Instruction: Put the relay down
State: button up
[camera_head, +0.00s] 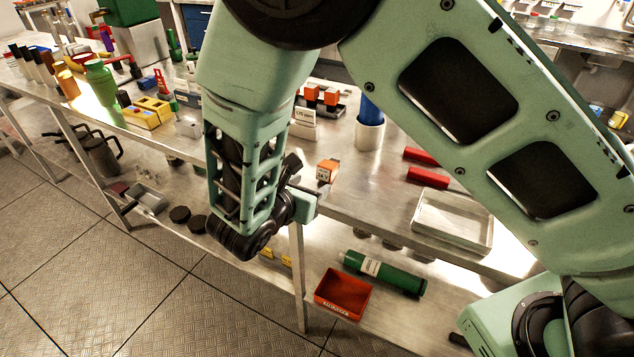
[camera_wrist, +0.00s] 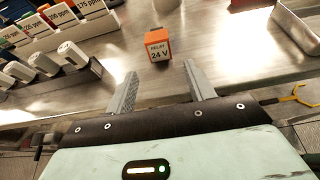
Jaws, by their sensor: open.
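The relay (camera_wrist: 158,45) is a small orange block with a white front marked "RELAY 24 V". It stands upright on the metal table, just beyond and between my fingertips in the wrist view. My gripper (camera_wrist: 160,78) is open, with its two grey fingers apart and nothing between them; a gap of bare table shows between the fingers and the relay. In the head view the relay (camera_head: 327,170) sits near the table's front edge, just beyond my gripper (camera_head: 318,192), whose fingers are mostly hidden there by my wrist.
A grey tray (camera_head: 452,222) and red bars (camera_head: 427,178) lie to the right on the table. A blue-topped cylinder (camera_head: 369,132) stands behind the relay. Labelled ppm boxes (camera_wrist: 75,12) are at the left. A red bin (camera_head: 343,294) and green cylinder (camera_head: 383,272) are on the lower shelf.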

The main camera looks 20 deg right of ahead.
jog(key=v, duration=0.6)
jog(key=s+d+r+m+g+y, duration=0.2)
jog(key=s+r+m+g+y, duration=0.2)
jog(key=s+m, duration=0.5)
jog(key=s+d+r+m+g+y, duration=0.2)
jog(key=s+r+m+g+y, duration=0.2)
jog(key=s+m, duration=0.6)
jog(key=shift+s+d+g+y+b, duration=0.2)
jog(key=shift+s+g+y+b, duration=0.1)
jog(key=shift+s+g+y, duration=0.7)
jog(key=shift+w, duration=0.1)
jog(key=shift+r+p, duration=0.55)
jog(key=shift+p, duration=0.05)
